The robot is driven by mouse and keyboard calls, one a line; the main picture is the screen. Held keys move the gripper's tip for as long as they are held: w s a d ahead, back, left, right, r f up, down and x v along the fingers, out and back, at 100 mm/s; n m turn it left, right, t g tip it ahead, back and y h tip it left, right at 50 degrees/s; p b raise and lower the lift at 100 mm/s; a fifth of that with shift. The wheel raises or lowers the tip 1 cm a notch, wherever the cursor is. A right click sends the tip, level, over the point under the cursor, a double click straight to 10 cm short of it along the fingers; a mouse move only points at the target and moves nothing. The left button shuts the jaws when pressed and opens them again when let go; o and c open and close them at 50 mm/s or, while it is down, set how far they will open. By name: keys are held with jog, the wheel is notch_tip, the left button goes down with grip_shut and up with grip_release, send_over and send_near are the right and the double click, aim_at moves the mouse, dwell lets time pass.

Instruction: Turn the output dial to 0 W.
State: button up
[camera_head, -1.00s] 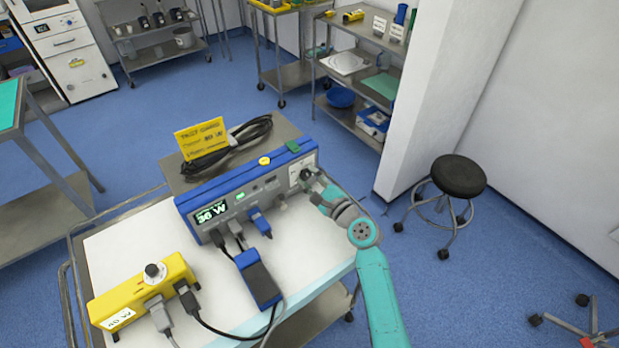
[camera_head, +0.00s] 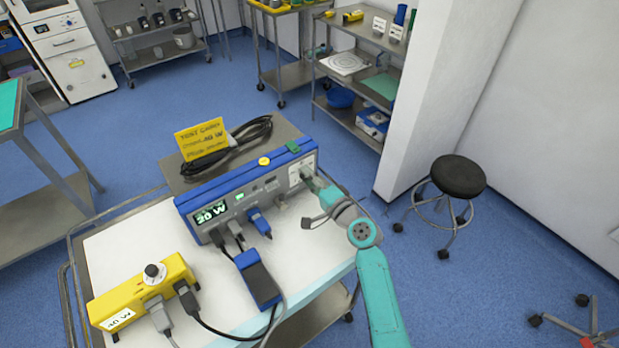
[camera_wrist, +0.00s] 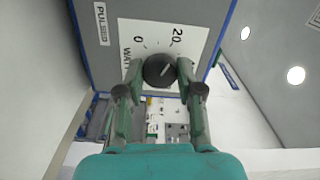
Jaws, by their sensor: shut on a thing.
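The blue and grey generator (camera_head: 245,190) stands on the white-topped cart. Its green-lit display (camera_head: 211,214) reads about 20 W, down from about 36 W. The output dial (camera_wrist: 159,70) is a dark round knob on a white scale marked WATT, with 0 at upper left and 20 at upper right in the wrist view. My gripper (camera_wrist: 159,76) has one finger on each side of the knob and is shut on it. In the head view my gripper (camera_head: 312,180) reaches the right end of the generator's front and hides most of the dial.
A yellow box with a black knob (camera_head: 145,288) stands at the cart's front left. A blue pedal (camera_head: 259,279) and cables lie on the white cart top (camera_head: 190,245). A yellow note (camera_head: 202,139) and coiled black cable (camera_head: 240,140) are behind the generator. A stool (camera_head: 458,177) stands right.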

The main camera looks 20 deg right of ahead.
jog(key=n, duration=0.4)
jog(key=shift+n, duration=2.6)
jog(key=o, duration=1.1)
jog(key=shift+o, duration=0.2)
jog(key=shift+s, duration=0.1)
jog(key=v, duration=1.1)
jog(key=shift+s+d, duration=0.15)
jog(key=shift+s, duration=0.2)
